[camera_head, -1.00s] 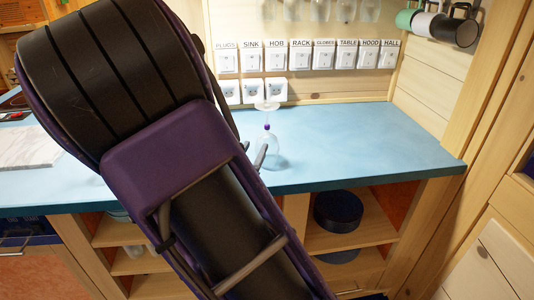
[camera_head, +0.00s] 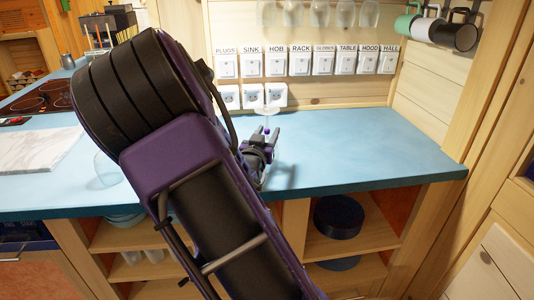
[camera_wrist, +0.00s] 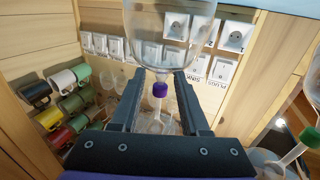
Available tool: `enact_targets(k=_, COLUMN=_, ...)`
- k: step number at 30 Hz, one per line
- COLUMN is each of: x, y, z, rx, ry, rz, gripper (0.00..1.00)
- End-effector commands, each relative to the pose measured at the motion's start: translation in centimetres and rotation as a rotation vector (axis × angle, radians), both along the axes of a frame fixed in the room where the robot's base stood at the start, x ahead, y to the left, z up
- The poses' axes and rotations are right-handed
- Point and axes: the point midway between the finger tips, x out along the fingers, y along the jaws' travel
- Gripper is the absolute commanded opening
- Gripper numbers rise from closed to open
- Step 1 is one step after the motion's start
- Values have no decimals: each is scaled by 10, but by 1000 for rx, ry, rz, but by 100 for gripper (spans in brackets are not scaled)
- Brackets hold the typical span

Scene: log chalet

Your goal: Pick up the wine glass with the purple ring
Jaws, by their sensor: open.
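The wine glass with the purple ring stands upside down on the blue counter, its foot uppermost. Its purple ring (camera_head: 267,131) shows between my fingers in the head view; my gripper (camera_head: 266,137) hides much of the bowl. In the wrist view, the clear bowl (camera_wrist: 170,35) is at the top and the purple ring (camera_wrist: 160,89) lies in line with the gap between the fingers of my gripper (camera_wrist: 160,80). The fingers are open, one to each side of the stem. I cannot tell whether either touches it.
Another clear glass (camera_head: 108,170) stands on the counter (camera_head: 370,150) at left, near a marble board (camera_head: 38,150). Labelled switches (camera_head: 300,62) and sockets line the back wall. Glasses (camera_head: 342,13) and mugs (camera_head: 430,27) hang above. The counter's right side is clear.

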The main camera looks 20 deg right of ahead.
Motion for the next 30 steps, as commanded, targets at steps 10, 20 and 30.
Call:
enact_targets(k=10, x=0, y=1, z=0, rx=0, ry=0, rz=1, gripper=0)
enact_targets(k=20, x=0, y=1, z=1, rx=0, ry=-1, rz=1, gripper=0)
enact_targets(k=30, x=0, y=1, z=55, rx=2, ry=-7, rz=2, gripper=0)
